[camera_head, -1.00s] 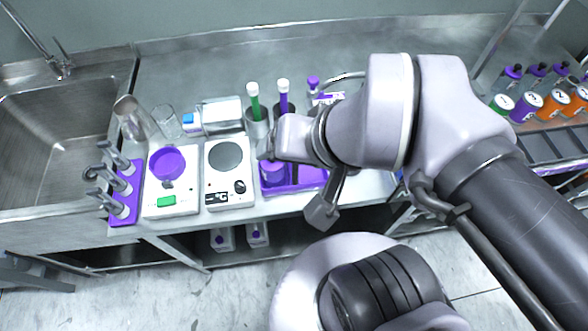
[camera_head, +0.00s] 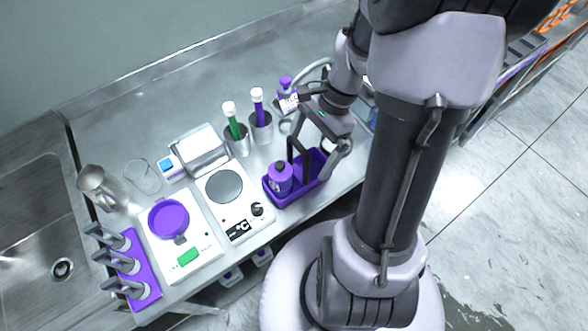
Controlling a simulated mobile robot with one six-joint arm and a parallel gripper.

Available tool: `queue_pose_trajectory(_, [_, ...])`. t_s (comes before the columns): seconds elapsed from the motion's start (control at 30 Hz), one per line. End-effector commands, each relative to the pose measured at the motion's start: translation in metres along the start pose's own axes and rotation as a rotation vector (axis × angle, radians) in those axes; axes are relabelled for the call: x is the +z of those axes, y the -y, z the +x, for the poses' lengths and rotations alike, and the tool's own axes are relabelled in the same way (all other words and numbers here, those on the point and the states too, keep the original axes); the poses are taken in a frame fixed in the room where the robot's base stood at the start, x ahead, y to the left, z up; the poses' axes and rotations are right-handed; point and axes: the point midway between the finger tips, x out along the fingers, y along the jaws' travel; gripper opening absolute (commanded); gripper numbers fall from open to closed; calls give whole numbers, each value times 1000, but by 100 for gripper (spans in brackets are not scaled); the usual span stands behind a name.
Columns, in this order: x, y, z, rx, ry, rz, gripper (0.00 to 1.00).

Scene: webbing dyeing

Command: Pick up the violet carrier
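The violet carrier (camera_head: 284,201) is a small open tray near the front edge of the steel counter, right of the hotplate. A violet bottle (camera_head: 280,180) stands in its left end. My gripper (camera_head: 313,160) is above the right part of the carrier, pointing down. Its dark fingers are spread apart, with the tips low over or inside the carrier. Whether they touch the carrier cannot be told. The fingers and arm partly hide the carrier's right end.
A hotplate (camera_head: 238,206) and a scale with a violet dish (camera_head: 168,219) stand left of the carrier. Metal cups with green (camera_head: 233,128) and violet (camera_head: 259,107) tubes and a violet-capped bottle (camera_head: 288,98) stand behind. A sink (camera_head: 30,215) lies far left.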

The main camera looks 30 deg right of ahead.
Motion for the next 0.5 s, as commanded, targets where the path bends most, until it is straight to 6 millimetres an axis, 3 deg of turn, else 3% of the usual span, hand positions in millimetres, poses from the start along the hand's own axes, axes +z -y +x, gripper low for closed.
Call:
queue_pose_trajectory(0.03, [-1, 0, 11, 1, 1, -1, 100])
queue_pose_trajectory(0.23, [-2, 1, 29, 1, -1, -2, 100])
queue_pose_trajectory(0.4, [-4, 2, 64, 2, 1, -1, 100])
queue_pose_trajectory(0.5, [-3, 3, 70, 0, -1, -2, 100])
